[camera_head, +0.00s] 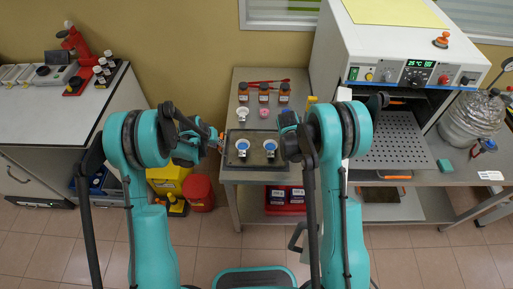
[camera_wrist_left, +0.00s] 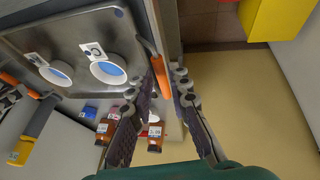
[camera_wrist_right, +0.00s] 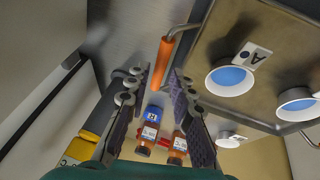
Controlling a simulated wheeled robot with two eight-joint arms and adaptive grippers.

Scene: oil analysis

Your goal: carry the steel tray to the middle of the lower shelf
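The steel tray (camera_head: 256,162) lies on the small table and carries two white cups of blue liquid (camera_head: 242,146). It also shows in the left wrist view (camera_wrist_left: 75,35) and the right wrist view (camera_wrist_right: 280,68). My left gripper (camera_head: 216,141) is at the tray's left end. Its fingers are apart, with an orange handle (camera_wrist_left: 160,76) between their tips, nearer one finger. My right gripper (camera_head: 286,128) is at the right end, partly hidden by its arm. Its fingers are apart on either side of the other orange handle (camera_wrist_right: 161,62). A lower shelf (camera_head: 412,207) shows under the right bench.
Several brown bottles (camera_head: 264,92) stand behind the tray. Red boxes (camera_head: 285,198) sit beneath the small table. The oven (camera_head: 400,60) at right has a perforated rack (camera_head: 395,143) sticking out. A tray-like plate (camera_head: 381,211) is on the lower shelf. The floor in front is partly clear.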

